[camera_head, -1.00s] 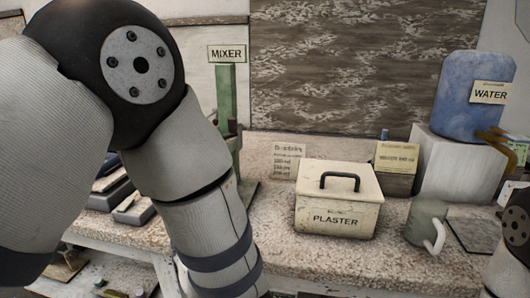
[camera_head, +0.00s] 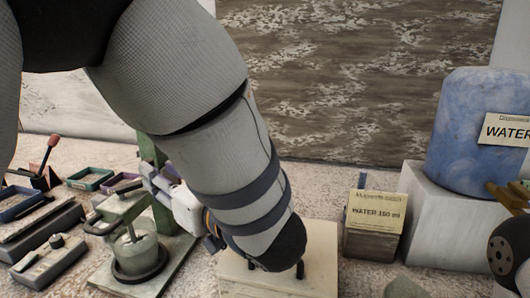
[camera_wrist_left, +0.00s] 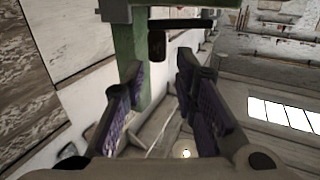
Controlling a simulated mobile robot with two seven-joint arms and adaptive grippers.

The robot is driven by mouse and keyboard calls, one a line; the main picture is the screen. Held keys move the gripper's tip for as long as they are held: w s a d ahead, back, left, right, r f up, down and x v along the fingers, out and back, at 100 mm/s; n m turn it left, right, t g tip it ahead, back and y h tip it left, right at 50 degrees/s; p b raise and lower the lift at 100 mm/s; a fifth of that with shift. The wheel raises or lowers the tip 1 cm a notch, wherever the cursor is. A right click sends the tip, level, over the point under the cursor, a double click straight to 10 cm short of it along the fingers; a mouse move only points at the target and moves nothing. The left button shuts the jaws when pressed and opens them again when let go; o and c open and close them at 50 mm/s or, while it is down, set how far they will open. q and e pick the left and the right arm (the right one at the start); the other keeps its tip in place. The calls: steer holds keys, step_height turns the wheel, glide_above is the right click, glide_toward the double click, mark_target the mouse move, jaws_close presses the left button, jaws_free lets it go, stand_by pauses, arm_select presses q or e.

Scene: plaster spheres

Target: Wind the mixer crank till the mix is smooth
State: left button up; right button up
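The mixer stands at the lower left of the head view, with a green post (camera_head: 153,165) and a green head over a grey pot (camera_head: 136,252). The pot sits in a dark ring on the base plate. My left gripper (camera_head: 160,182) is beside the mixer's post and head, partly hidden by my arm. In the left wrist view, my left gripper (camera_wrist_left: 160,82) is open with nothing between its purple pads. The green post (camera_wrist_left: 128,50) and a dark brown knob (camera_wrist_left: 157,45), seemingly the crank handle, show beyond the fingertips. The pot's contents cannot be made out. My right gripper is out of view.
The plaster box (camera_head: 318,270) stands below my left wrist, partly hidden by it. A water measure box (camera_head: 373,225) and a blue water container (camera_head: 470,130) on a pale block are to the right. Trays and tools (camera_head: 50,255) lie left of the mixer.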

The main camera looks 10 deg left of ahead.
arm_select(q)
steer(key=x, duration=0.6)
steer(key=shift+w+a, duration=0.2)
steer(key=shift+w, duration=0.1)
jaws_close()
steer(key=n+g, duration=0.1)
steer(key=n+g+y, duration=0.1)
steer(key=w+a+g, duration=0.1)
steer(key=shift+f+n+g+y+b, duration=0.3)
steer(key=shift+n+g+b, duration=0.1)
steer(key=shift+a+r+n+g+y, duration=0.1)
steer(key=shift+a+n+g+y, duration=0.1)
steer(key=shift+n+g, duration=0.3)
steer(key=shift+a+n+g+y, duration=0.15)
steer(key=shift+n+g, duration=0.15)
steer(key=shift+g, duration=0.4)
steer(key=shift+r+g, duration=0.15)
steer(key=shift+g, duration=0.15)
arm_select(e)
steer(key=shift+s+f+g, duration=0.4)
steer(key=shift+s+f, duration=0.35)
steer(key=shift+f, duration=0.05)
arm_select(q)
jaws_free()
steer(key=shift+r, duration=0.1)
